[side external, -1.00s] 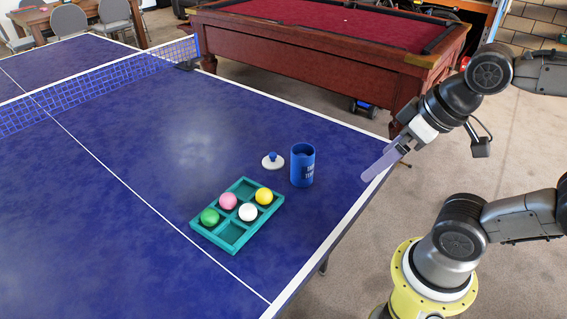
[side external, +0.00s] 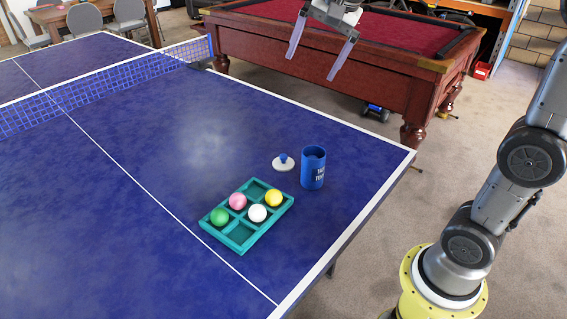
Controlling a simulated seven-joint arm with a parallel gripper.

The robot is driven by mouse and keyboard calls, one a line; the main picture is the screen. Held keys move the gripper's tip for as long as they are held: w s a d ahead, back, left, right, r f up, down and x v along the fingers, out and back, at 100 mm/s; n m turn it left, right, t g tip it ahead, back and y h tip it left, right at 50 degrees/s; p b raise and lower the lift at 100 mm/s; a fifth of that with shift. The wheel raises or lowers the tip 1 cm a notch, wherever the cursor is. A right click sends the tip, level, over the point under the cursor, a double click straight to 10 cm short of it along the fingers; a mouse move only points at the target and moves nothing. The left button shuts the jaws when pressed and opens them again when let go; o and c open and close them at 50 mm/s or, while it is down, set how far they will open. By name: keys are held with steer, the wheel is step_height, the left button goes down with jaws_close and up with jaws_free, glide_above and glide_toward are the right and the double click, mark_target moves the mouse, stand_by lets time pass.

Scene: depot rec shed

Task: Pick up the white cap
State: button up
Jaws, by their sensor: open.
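The white cap (side external: 283,165) is a flat white disc with a blue knob on top. It lies on the blue table, just left of the blue canister and behind the teal tray. The blue canister (side external: 313,170) stands upright with an open top and lettering on its side. My gripper (side external: 316,64) is open and empty, with two long translucent fingers pointing down. In the picture it is high above the cap, in front of the pool table, well clear of the cap.
The teal tray (side external: 240,253) with compartments holds a green ball (side external: 219,217), a pink ball (side external: 237,201), a white ball (side external: 257,213) and a yellow ball (side external: 274,198). The net (side external: 100,97) crosses the table at the back left. The table (side external: 130,200) is otherwise clear.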

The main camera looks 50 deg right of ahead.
steer(key=w+d+f+m+g, duration=0.1)
steer(key=w+d+f+m, duration=0.3)
steer(key=w, duration=0.6)
steer(key=m+g, duration=0.2)
steer(key=g, duration=0.1)
glide_above(284, 155)
steer(key=a, duration=0.1)
step_height(284, 155, down, 19)
steer(key=shift+g+y, duration=0.3)
steer(key=shift+g, duration=0.1)
steer(key=f, duration=0.9)
steer(key=d+f, duration=0.1)
steer(key=f, duration=0.3)
steer(key=shift+d+f, duration=0.1)
steer(key=shift+f, duration=0.2)
steer(key=shift+a+f, duration=0.2)
steer(key=shift+f, duration=2.65)
steer(key=shift+c, duration=0.2)
steer(key=c, duration=1)
